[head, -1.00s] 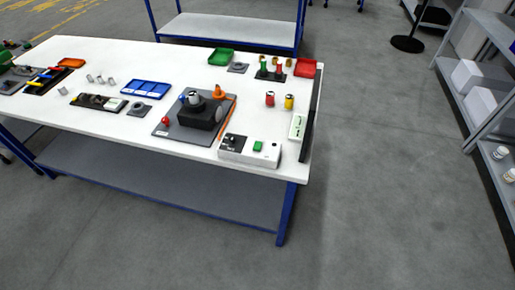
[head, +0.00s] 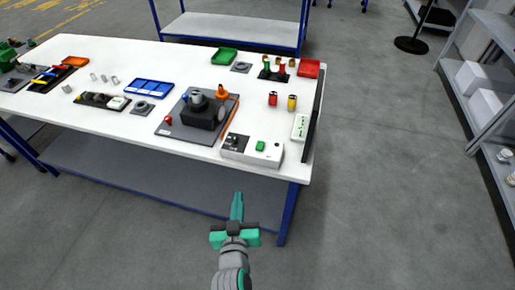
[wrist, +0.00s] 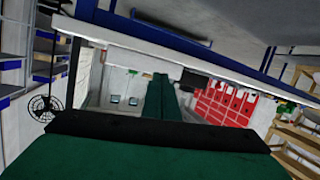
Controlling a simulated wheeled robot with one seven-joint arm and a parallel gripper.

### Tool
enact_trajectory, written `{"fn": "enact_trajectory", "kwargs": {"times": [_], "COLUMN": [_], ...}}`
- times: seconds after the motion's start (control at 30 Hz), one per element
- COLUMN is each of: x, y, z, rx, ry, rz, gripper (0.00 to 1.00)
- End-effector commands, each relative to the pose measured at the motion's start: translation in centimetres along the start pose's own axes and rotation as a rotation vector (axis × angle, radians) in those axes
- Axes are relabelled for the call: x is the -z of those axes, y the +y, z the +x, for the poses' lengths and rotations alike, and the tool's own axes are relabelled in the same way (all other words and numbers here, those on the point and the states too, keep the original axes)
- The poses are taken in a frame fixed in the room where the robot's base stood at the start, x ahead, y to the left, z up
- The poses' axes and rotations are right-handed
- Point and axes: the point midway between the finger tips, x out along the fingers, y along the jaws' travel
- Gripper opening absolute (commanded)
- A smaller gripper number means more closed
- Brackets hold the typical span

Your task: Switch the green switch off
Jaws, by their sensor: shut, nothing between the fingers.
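The green switch (head: 260,146) sits on top of a white box (head: 250,153) at the near right corner of the white table. A black knob (head: 234,140) is on the left part of the same box. My gripper (head: 237,196) is in front of the table's near edge, below and a little left of the box in the head view. Its green fingers are shut together and empty. They point toward the table and are apart from the switch. In the wrist view the shut fingers (wrist: 160,95) show in the middle, and the switch is not visible there.
On the white table (head: 185,58), a grey plate (head: 170,130) with a black device stands left of the box. A white socket strip (head: 299,127) and a dark upright panel (head: 313,118) stand to its right. Open floor (head: 380,200) lies right of the table.

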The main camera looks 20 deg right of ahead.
Motion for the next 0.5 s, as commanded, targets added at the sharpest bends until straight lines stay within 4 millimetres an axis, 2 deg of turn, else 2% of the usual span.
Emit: {"fn": "enact_trajectory", "kwargs": {"times": [0.03,0.2,0.33,0.5], "x": [1.9,6.6,9.3,11.2], "y": [0.4,2.3,3.5,4.5], "z": [1.2,3.7,4.6,5.1], "rx": [-0.031,-0.141,-0.207,-0.256], "ry": [0.01,0.009,0.004,0.001], "rz": [0.019,0.087,0.139,0.183], "gripper": [0.0,0.0,0.0,0.0]}}
